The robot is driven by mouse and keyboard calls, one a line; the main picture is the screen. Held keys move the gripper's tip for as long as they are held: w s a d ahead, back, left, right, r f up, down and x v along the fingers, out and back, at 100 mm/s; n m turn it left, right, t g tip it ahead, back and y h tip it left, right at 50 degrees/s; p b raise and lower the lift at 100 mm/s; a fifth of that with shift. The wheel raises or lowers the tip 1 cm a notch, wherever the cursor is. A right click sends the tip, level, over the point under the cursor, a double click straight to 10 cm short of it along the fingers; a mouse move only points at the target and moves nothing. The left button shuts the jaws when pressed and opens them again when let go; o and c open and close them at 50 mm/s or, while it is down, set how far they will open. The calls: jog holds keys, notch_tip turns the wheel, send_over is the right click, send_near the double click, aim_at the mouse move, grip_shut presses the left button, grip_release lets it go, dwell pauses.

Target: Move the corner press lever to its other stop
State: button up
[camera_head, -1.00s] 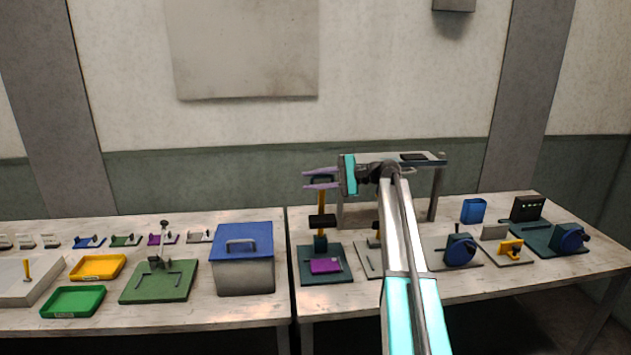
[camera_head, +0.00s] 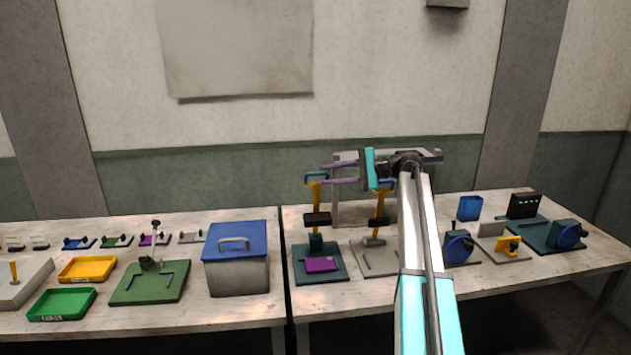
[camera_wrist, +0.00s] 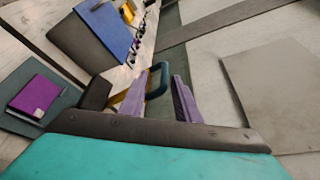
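A press with a yellow upright lever (camera_head: 316,199) and a teal loop handle (camera_head: 316,175) stands on a dark teal base plate (camera_head: 302,272) with a purple block (camera_head: 321,264). A second yellow lever (camera_head: 379,205) with a blue handle stands on a grey plate to its right. I cannot tell from the pictures which is the corner press. My gripper (camera_head: 324,174) is open and empty, its purple fingers pointing left at about the height of the teal handle. In the wrist view the teal handle (camera_wrist: 158,80) shows in the gap between the fingertips; contact is unclear.
A grey stand (camera_head: 345,207) rises behind the levers. A blue-lidded box (camera_head: 237,272) stands left, across the gap between tables. A green tray (camera_head: 62,304) and yellow tray (camera_head: 88,269) lie far left.

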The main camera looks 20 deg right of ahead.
jog(key=b+v, duration=0.1)
jog(key=v, duration=0.5)
jog(key=shift+s+a+r, duration=0.2)
jog(key=shift+s+r, duration=0.15)
jog(key=shift+s, duration=0.1)
jog(key=shift+s+f, duration=0.1)
